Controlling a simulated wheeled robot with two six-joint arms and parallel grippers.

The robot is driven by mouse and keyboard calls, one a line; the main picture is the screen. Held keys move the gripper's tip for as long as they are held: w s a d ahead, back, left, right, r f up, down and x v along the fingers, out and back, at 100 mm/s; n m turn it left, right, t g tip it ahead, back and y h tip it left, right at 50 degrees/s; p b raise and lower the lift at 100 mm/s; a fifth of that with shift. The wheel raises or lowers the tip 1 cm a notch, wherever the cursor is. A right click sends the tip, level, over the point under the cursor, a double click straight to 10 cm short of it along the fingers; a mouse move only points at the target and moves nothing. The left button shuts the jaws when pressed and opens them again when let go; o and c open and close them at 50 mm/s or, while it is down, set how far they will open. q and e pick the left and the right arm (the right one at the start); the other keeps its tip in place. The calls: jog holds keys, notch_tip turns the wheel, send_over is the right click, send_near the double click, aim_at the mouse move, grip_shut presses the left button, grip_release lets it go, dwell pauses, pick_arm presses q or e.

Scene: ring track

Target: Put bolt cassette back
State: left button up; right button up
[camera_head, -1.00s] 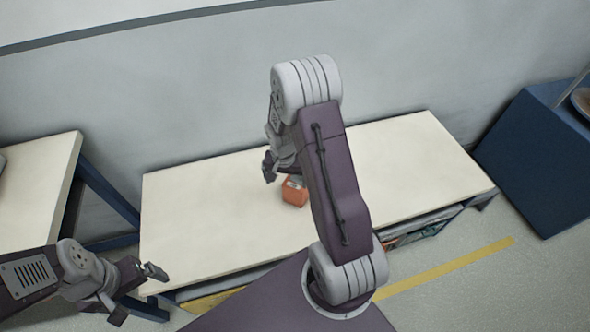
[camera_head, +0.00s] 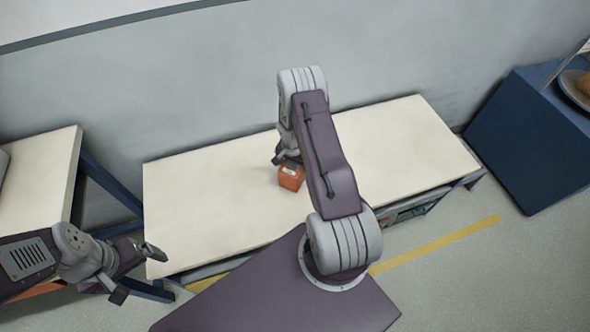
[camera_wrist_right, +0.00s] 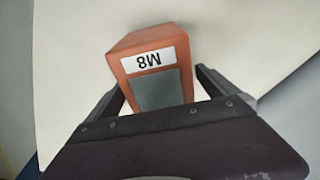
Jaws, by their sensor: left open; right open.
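The bolt cassette is an orange box (camera_head: 291,178) standing on the cream tabletop (camera_head: 215,190) in the head view. In the right wrist view my right gripper (camera_wrist_right: 160,90) is open, with a finger on each side of the cassette's near part. My left gripper (camera_head: 135,270) is open and empty, off the table's front left corner.
Another cream table (camera_head: 40,180) with blue legs stands at the left. A blue block (camera_head: 530,140) carrying a round dish (camera_head: 577,88) stands at the right. A shelf with items (camera_head: 410,212) shows under the middle table. The tabletop around the cassette is otherwise clear.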

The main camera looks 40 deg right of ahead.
jog(key=f, duration=0.3)
jog(key=shift+w+d+f, duration=0.15)
jog(key=shift+d, duration=0.1)
jog(key=c, duration=1.8)
jog(key=r, duration=0.4)
jog(key=shift+s+d+r, duration=0.1)
jog(key=shift+s+r, duration=0.2)
jog(key=shift+r, duration=0.1)
jog(key=s+d+r, duration=0.1)
jog(key=s+r, duration=0.1)
jog(key=s, duration=0.1)
jog(key=s+d+r, duration=0.1)
jog(key=s+r, duration=0.1)
jog(key=s, duration=0.2)
jog(key=s+d+r, duration=0.2)
jog(key=s, duration=0.1)
jog(key=shift+s+r, duration=0.15)
jog(key=shift+r, duration=0.05)
